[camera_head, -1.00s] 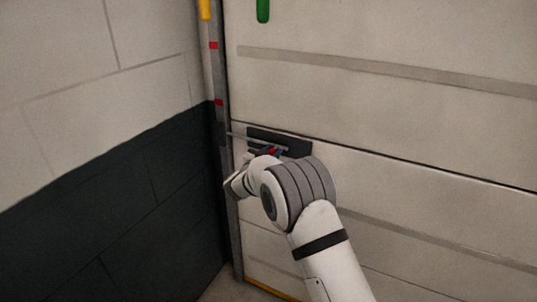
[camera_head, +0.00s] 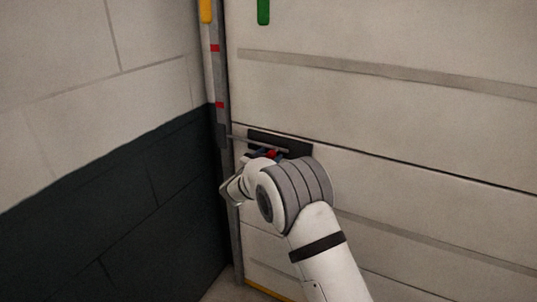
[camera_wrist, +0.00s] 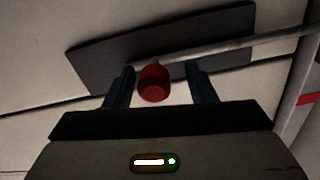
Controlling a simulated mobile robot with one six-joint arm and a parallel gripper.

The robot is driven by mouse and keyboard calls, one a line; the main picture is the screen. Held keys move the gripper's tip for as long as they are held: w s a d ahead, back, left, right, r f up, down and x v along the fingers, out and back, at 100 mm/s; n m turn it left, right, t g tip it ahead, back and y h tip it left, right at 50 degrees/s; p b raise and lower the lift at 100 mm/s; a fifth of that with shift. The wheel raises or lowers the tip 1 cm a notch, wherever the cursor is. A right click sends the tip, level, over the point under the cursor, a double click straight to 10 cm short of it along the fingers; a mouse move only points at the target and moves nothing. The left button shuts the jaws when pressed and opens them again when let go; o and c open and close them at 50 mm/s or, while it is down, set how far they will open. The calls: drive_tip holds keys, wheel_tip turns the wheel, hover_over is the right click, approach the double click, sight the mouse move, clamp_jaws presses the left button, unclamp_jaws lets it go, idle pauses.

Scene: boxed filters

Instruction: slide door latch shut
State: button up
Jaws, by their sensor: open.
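The latch has a dark plate (camera_head: 296,145) on the door, with a thin grey rod (camera_head: 250,139) running left towards the upright post. In the wrist view the rod (camera_wrist: 235,45) crosses the plate (camera_wrist: 95,55) and extends right to the post; whether its tip enters the post is unclear. A red knob (camera_wrist: 154,84) hangs from the rod; part of it shows in the head view (camera_head: 271,154). My gripper (camera_wrist: 160,70) is open, with one dark finger on each side of the knob. A gap shows on the right; the left finger is closer.
The grey post (camera_head: 222,165) with red marks stands at the door's left edge. A wall (camera_head: 100,180), pale above and dark below, is close on the left. Green (camera_head: 263,10) and yellow (camera_head: 206,10) pieces are at the top. The door (camera_head: 420,120) is flat and clear to the right.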

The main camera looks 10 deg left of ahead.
sight(271, 152)
drive_tip(key=v, duration=0.6)
drive_tip(key=shift+b, duration=0.4)
drive_tip(key=shift+a, duration=0.15)
drive_tip(key=d+r+y, duration=0.1)
drive_tip(key=w+d+r, duration=0.1)
drive_tip(key=d+r+n+y, duration=0.1)
drive_tip(key=r, duration=0.1)
drive_tip(key=shift+w+d+r+y, duration=0.1)
drive_tip(key=shift+w+d+y, duration=0.1)
drive_tip(key=shift+w+y, duration=0.15)
drive_tip(key=s+d+r+n+g+y, duration=0.45)
drive_tip(key=s+d, duration=0.25)
drive_tip(key=d, duration=0.6)
drive_tip(key=s+d+f+g+h, duration=0.1)
drive_tip(key=s+d+f+g, duration=0.1)
drive_tip(key=s+d, duration=0.5)
drive_tip(key=s+d+f+g+h, duration=0.1)
drive_tip(key=s+d+g, duration=0.4)
drive_tip(key=s, duration=1)
drive_tip(key=s+d+f+m+g+h, duration=0.1)
drive_tip(key=s+d+f+g, duration=0.2)
drive_tip(key=s+d, duration=0.6)
drive_tip(key=shift+s+d+f, duration=0.15)
drive_tip(key=shift+s+f, duration=0.05)
drive_tip(key=shift+s, duration=0.9)
